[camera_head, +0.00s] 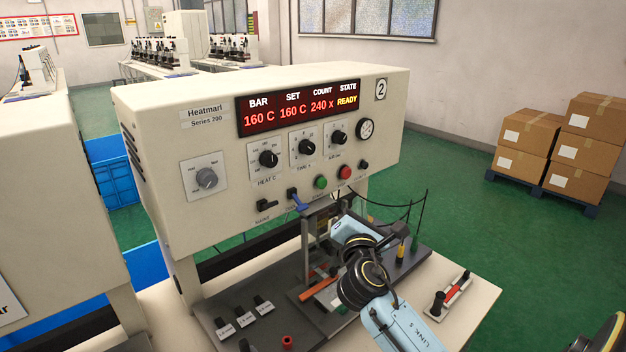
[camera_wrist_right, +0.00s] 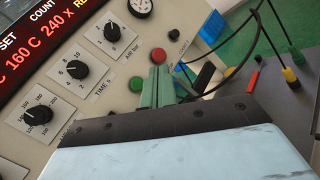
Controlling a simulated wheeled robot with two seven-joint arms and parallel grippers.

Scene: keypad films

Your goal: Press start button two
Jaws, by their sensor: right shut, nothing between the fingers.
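The press marked 2 (camera_head: 381,89) has a cream front panel. A green button (camera_head: 321,182) and a red button (camera_head: 345,172) sit low on it, right of the middle. The labels by them are too small to read. In the right wrist view the green button (camera_wrist_right: 137,84) is left of my shut, empty right gripper (camera_wrist_right: 157,72), and the red button (camera_wrist_right: 159,55) is just above its tips. The gap to the panel cannot be judged. In the head view my right gripper (camera_head: 341,207) is below the buttons, partly hidden by my wrist. My left gripper is not in view.
The display (camera_head: 298,107) reads READY. Black cables (camera_head: 400,207) hang right of my gripper. A red-and-white tool (camera_head: 455,290) lies on the bench at right.

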